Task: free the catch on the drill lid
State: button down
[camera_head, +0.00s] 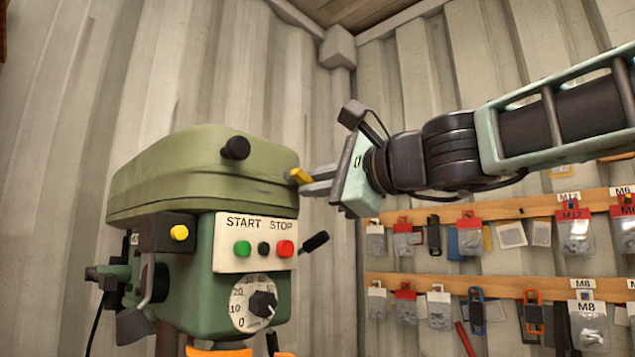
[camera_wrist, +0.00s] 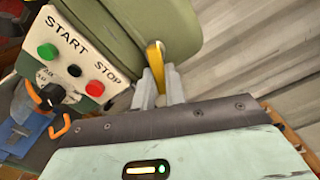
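The drill's green lid (camera_head: 205,172) is down on the drill head (camera_head: 190,285). The yellow catch (camera_head: 300,176) sticks out at the lid's right front corner. It also shows in the wrist view (camera_wrist: 155,56), beside the lid (camera_wrist: 130,25). My gripper (camera_head: 314,182) reaches in from the right, its two grey fingers pointing left at the catch. In the wrist view my gripper (camera_wrist: 160,82) has one finger on each side of the catch, close together. The catch fills the narrow gap between them, and the fingers look shut on it. Its lower end is partly hidden.
The drill's front panel (camera_head: 228,231) has green and red buttons and a dial (camera_head: 254,303) below. A black-tipped lever (camera_head: 314,242) sticks out below the gripper. Wooden rails (camera_head: 470,211) with hanging packets line the right wall. The space above the lid is clear.

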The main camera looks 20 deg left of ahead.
jog(key=shift+w+r+n+b, duration=0.1)
jog(key=shift+r+n+b, duration=0.15)
jog(key=shift+n+b, duration=0.9)
jog(key=shift+n+p, duration=0.25)
jog(key=shift+p, duration=0.05)
jog(key=c, duration=1.4)
grip_release()
jog(key=shift+c, duration=0.2)
jog(key=b+v, duration=0.8)
jog(key=v, duration=0.9)
jog(key=shift+d, duration=0.25)
